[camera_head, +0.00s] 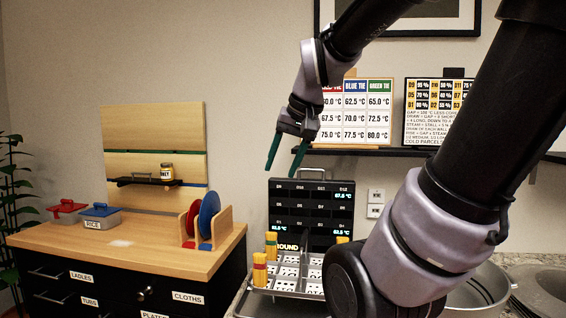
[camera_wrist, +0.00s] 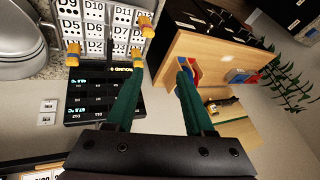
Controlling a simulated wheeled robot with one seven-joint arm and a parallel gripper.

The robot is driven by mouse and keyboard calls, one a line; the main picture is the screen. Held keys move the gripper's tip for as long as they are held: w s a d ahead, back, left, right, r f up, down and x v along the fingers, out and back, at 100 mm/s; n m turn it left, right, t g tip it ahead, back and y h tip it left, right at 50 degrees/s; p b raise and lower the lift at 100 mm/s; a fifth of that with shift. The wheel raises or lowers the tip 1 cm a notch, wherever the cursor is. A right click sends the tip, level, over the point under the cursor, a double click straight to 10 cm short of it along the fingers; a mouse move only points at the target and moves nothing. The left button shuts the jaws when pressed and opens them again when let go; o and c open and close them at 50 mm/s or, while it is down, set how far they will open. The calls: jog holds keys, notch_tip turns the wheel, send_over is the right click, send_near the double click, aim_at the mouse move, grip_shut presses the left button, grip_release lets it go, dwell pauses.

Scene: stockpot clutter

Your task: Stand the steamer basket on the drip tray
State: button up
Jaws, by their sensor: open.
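My gripper (camera_head: 284,160) is open and empty, raised in front of the back wall, above the black readout panel in the head view. Its two green fingers are spread in the wrist view (camera_wrist: 158,82). Neither the steamer basket nor the drip tray can be told for sure. A round metal vessel (camera_head: 482,290) stands at the lower right of the head view, partly hidden by my arm. Metal ware (camera_wrist: 22,55) also shows at the upper left of the wrist view. My gripper is well away from both.
A slotted rack (camera_head: 286,284) with several yellow bundles stands below the black panel (camera_head: 312,212). A wooden-topped cabinet (camera_head: 130,255) at the left bears lidded boxes (camera_head: 101,216) and red and blue discs (camera_head: 208,214). Charts (camera_head: 358,112) stand on a wall shelf behind my arm.

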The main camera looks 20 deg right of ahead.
jog(key=s, duration=0.1)
jog(key=s+a+t, duration=0.1)
jog(key=s+r, duration=0.1)
jog(key=shift+s+a, duration=0.2)
jog(key=shift+a, duration=0.05)
